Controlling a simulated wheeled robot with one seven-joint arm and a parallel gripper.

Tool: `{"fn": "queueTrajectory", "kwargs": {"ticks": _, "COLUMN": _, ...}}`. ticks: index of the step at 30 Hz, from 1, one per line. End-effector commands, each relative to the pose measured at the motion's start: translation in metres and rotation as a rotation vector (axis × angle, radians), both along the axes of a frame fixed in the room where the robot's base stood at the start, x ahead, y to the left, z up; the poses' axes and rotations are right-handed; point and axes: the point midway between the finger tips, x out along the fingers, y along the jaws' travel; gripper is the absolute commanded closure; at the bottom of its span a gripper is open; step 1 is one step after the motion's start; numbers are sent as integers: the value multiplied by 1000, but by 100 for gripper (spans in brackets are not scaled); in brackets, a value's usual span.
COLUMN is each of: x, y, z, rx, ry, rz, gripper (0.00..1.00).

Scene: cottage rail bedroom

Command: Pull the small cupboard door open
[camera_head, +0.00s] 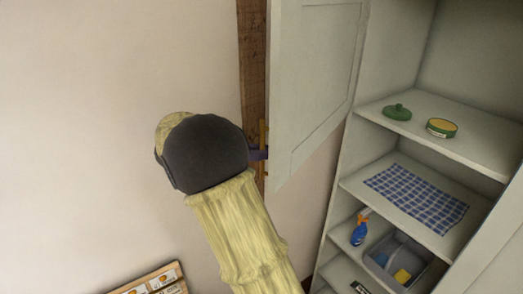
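The pale grey cupboard door (312,85) stands swung wide open, to the left of the cupboard (349,150). A thin brass-coloured handle (263,134) shows upright at the door's left edge. My gripper (259,153) is at this handle, near the door's lower left corner. Only a small dark bluish part of it shows; my dark, rounded wrist hides the rest. I cannot tell whether its fingers are closed around the handle or only beside it.
The open shelves hold a green lid (397,113), a round tin (441,128), a blue checked cloth (412,196), a blue spray bottle (360,229) and a grey caddy (381,262). A wooden post (252,60) stands behind the door. A framed board (150,283) is at the lower left.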

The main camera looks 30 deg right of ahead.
Motion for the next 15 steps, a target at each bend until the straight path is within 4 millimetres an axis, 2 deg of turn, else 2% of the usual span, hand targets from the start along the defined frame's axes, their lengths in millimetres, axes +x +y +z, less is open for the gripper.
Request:
{"fn": "queueTrajectory", "kwargs": {"ticks": 3, "x": 1, "y": 0, "z": 1, "rx": -3, "ry": -3, "rz": 4, "gripper": 100}}
{"fn": "queueTrajectory", "kwargs": {"ticks": 4, "x": 1, "y": 0, "z": 1, "rx": -3, "ry": -3, "rz": 6, "gripper": 87}}
{"fn": "queueTrajectory", "kwargs": {"ticks": 6, "x": 1, "y": 2, "z": 1, "rx": -2, "ry": -2, "rz": 9, "gripper": 74}}
{"fn": "queueTrajectory", "kwargs": {"ticks": 7, "x": 1, "y": 3, "z": 1, "rx": -2, "ry": -2, "rz": 10, "gripper": 72}}
{"fn": "queueTrajectory", "kwargs": {"ticks": 15, "x": 1, "y": 1, "z": 0, "rx": 0, "ry": -1, "rz": 6, "gripper": 72}}
